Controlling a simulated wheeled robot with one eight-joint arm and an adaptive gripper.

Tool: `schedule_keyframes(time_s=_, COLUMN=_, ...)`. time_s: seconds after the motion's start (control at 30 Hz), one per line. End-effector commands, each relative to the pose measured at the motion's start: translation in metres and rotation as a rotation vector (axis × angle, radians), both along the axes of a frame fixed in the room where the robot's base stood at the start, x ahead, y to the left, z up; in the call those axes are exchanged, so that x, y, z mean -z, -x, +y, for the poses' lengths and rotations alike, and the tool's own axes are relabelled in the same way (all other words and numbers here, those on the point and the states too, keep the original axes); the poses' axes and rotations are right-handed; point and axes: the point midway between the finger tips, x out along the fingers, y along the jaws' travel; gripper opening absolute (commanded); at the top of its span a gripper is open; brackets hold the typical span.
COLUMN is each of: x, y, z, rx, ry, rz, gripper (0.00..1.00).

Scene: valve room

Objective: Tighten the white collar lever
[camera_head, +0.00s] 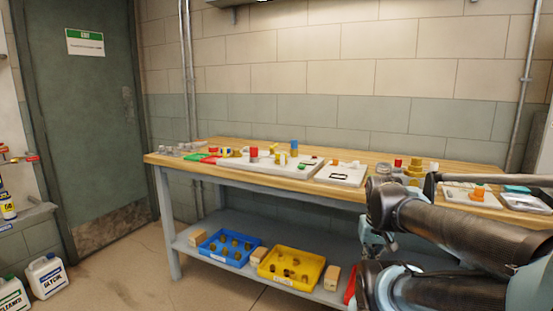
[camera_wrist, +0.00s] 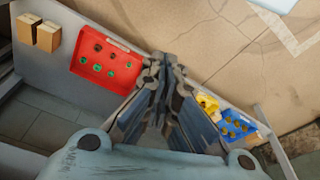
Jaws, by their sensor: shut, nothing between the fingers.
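My gripper (camera_wrist: 165,60) is shut and empty in the wrist view, its fingertips together over the area of the bench's lower shelf. The wooden workbench (camera_head: 210,163) carries many small fittings on plates and boards. Small white pieces show on a pale board (camera_head: 342,174) near its middle, but they are too small to tell whether one is the white collar lever. My arm hides part of the bench's right side.
The lower shelf (camera_wrist: 70,95) holds a red tray (camera_wrist: 103,76), a yellow tray (camera_head: 291,253), a blue tray (camera_head: 228,233) and wooden blocks (camera_wrist: 38,35). White jugs (camera_head: 47,276) stand at left. Floor before the door (camera_head: 90,120) is clear.

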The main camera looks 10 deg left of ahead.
Motion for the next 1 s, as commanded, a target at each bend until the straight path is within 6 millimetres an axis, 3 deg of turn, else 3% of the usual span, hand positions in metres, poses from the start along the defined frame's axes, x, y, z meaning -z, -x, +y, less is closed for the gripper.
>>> schedule_keyframes(time_s=0.37, x=0.0, y=0.0, z=0.0, rx=0.0, ry=0.0, rz=0.0, gripper=0.0)
schedule_keyframes(time_s=0.53, x=-0.014, y=0.002, z=0.004, rx=0.034, ry=-0.025, rz=-0.007, gripper=0.0)
schedule_keyframes(time_s=0.77, x=-0.063, y=-0.037, z=0.029, rx=0.221, ry=-0.151, rz=0.033, gripper=0.0)
schedule_keyframes(time_s=1.0, x=-0.12, y=-0.096, z=0.059, rx=0.474, ry=-0.313, rz=0.112, gripper=0.0)
